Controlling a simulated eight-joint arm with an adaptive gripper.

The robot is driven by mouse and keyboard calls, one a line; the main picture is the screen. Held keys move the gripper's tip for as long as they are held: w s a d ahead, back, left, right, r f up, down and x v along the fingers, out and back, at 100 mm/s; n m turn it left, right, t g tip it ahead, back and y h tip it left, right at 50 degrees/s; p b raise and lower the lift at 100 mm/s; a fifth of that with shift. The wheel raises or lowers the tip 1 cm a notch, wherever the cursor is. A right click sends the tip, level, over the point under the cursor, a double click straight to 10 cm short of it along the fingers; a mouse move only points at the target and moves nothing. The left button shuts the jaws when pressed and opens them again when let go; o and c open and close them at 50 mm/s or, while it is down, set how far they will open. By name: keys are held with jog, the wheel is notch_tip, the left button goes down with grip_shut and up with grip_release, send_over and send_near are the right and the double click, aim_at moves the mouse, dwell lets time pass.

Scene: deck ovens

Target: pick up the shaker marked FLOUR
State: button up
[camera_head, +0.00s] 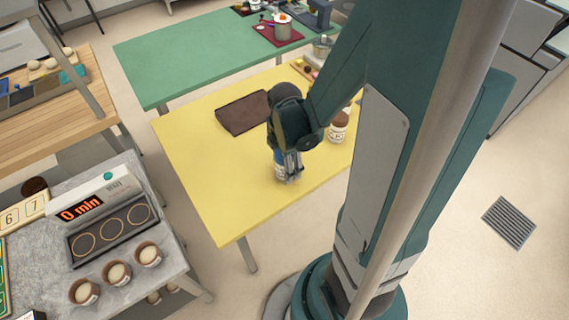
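My gripper (290,165) points down over the front part of the yellow table (215,190). Its fingers are at a shaker with blue and white on it (281,172), which they partly hide. I cannot tell whether the fingers grip it or only stand around it, or whether it is clear of the table. A second shaker, white with a brown top (339,126), stands to the right, partly hidden by my arm. Its label has dark reddish marks. I cannot read FLOUR on either one.
A dark brown flat item (243,113) lies on the yellow table, left of my gripper. A wooden tray (304,68) sits at its far edge. A green table (190,55) is behind.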

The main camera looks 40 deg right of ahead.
jog(key=shift+c, duration=0.7)
jog(key=c, duration=1)
jog(key=shift+r, duration=0.15)
jog(key=shift+r+p, duration=1.2)
jog(key=shift+r, duration=3.65)
